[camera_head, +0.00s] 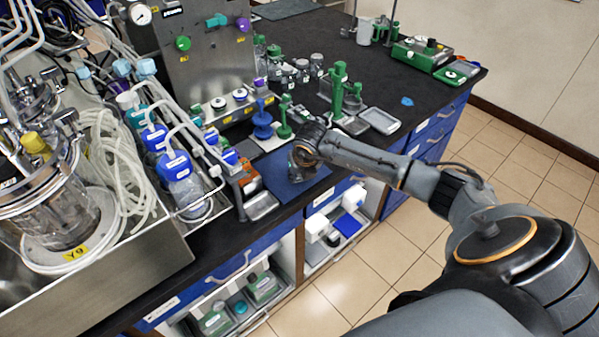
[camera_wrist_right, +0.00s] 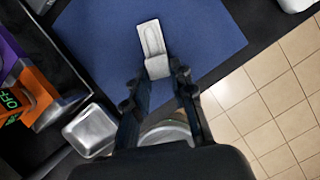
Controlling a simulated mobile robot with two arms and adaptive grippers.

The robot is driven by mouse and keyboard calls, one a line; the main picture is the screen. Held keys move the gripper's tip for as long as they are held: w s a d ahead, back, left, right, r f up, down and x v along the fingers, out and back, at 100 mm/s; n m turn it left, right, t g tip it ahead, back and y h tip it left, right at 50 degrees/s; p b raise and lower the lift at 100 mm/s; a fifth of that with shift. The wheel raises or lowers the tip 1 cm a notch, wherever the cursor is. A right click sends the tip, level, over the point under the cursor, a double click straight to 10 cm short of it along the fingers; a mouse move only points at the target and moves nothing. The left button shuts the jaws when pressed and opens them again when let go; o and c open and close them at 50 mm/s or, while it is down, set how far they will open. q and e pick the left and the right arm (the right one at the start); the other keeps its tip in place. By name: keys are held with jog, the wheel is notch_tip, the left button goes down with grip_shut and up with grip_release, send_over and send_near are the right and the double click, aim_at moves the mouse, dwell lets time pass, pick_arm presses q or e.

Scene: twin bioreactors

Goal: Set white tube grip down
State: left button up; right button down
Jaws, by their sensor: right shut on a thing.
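The white tube grip (camera_wrist_right: 152,42) is a small pale piece with a long recessed face. In the right wrist view it lies over the blue mat (camera_wrist_right: 95,35), with its near end between the fingertips of my right gripper (camera_wrist_right: 158,75). That gripper is shut on it. Whether the grip touches the mat I cannot tell. In the head view my right gripper (camera_head: 303,155) is at the blue mat (camera_head: 290,178) near the bench's front edge, and the grip cannot be made out there. My left gripper is not in view.
An orange device (camera_wrist_right: 36,97) and a metal tray (camera_wrist_right: 90,130) stand left of the mat. Blue (camera_head: 262,122) and green (camera_head: 284,122) stands are behind the gripper. Blue-capped bottles (camera_head: 178,178) stand at the left. The bench edge drops to the tiled floor (camera_head: 350,270).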

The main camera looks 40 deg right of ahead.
jog(key=c, duration=1.1)
grip_release()
jog(key=shift+f, duration=0.1)
jog(key=shift+c, duration=0.2)
jog(key=shift+r, duration=0.25)
jog(key=b+v, duration=0.3)
jog(key=v, duration=0.8)
jog(key=shift+r, duration=0.4)
jog(key=shift+s+a+f, duration=0.1)
jog(key=shift+s, duration=0.1)
